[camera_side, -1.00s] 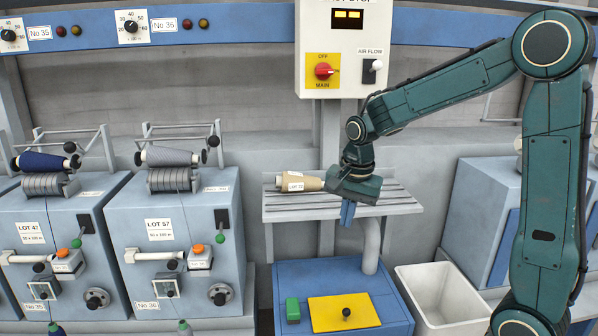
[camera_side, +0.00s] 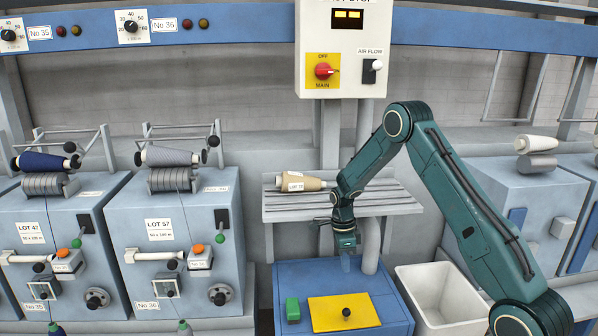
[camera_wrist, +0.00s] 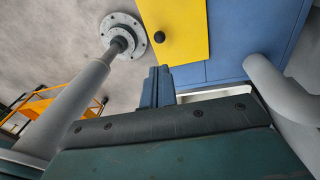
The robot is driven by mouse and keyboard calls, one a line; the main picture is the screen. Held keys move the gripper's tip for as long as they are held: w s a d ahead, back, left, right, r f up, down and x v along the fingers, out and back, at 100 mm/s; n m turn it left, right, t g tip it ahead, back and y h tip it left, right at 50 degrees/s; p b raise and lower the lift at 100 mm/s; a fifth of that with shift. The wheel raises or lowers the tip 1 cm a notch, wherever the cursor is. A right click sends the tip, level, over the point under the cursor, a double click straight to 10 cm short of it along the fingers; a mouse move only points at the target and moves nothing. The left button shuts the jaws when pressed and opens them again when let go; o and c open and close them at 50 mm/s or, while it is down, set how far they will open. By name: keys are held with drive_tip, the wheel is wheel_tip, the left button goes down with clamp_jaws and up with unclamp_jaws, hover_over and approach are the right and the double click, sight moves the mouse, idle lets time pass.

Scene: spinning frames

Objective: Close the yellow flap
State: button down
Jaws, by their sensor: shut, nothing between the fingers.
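The yellow flap (camera_side: 325,316) is a flat panel with a black knob (camera_side: 346,312), on top of the blue box (camera_side: 290,272). It looks flat against the box top in the side view. In the wrist view the flap (camera_wrist: 185,30) and its knob (camera_wrist: 159,37) show at top centre. My gripper (camera_side: 348,263) points down above the back of the box, behind and above the flap, and appears apart from it. In the wrist view its two fingers (camera_wrist: 157,82) are together, with nothing between them.
A grey pipe (camera_side: 371,246) rises from the box behind, close right of my gripper. A white bin (camera_side: 440,292) stands right. A slatted shelf (camera_side: 395,202) with a tan bobbin (camera_side: 305,183) is above.

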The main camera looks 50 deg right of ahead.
sight(348, 310)
drive_tip(key=f, duration=0.1)
drive_tip(key=f+m, duration=0.1)
drive_tip(key=d+f, duration=0.1)
drive_tip(key=shift+s+f+m, duration=0.2)
drive_tip(key=shift+s+m, duration=0.05)
drive_tip(key=shift+m, duration=0.05)
drive_tip(key=shift+s+a+f, duration=0.1)
drive_tip(key=shift+s+f, duration=0.2)
drive_tip(key=shift+f, duration=1.35)
drive_tip(key=shift+s+a+f, duration=0.1)
drive_tip(key=shift+s+f, duration=0.15)
drive_tip(key=shift+f, duration=1.35)
drive_tip(key=shift+s+a+f, duration=0.1)
drive_tip(key=shift+s+f, duration=0.2)
drive_tip(key=shift+f, duration=1.35)
drive_tip(key=shift+s+a+f, duration=0.2)
drive_tip(key=shift+a+f, duration=0.3)
drive_tip(key=shift+f, duration=0.2)
drive_tip(key=shift+r, duration=0.15)
wheel_tip(348, 310, up, 10)
drive_tip(key=w+d, duration=0.1)
drive_tip(key=shift+w+r, duration=0.25)
drive_tip(key=shift+w, duration=0.15)
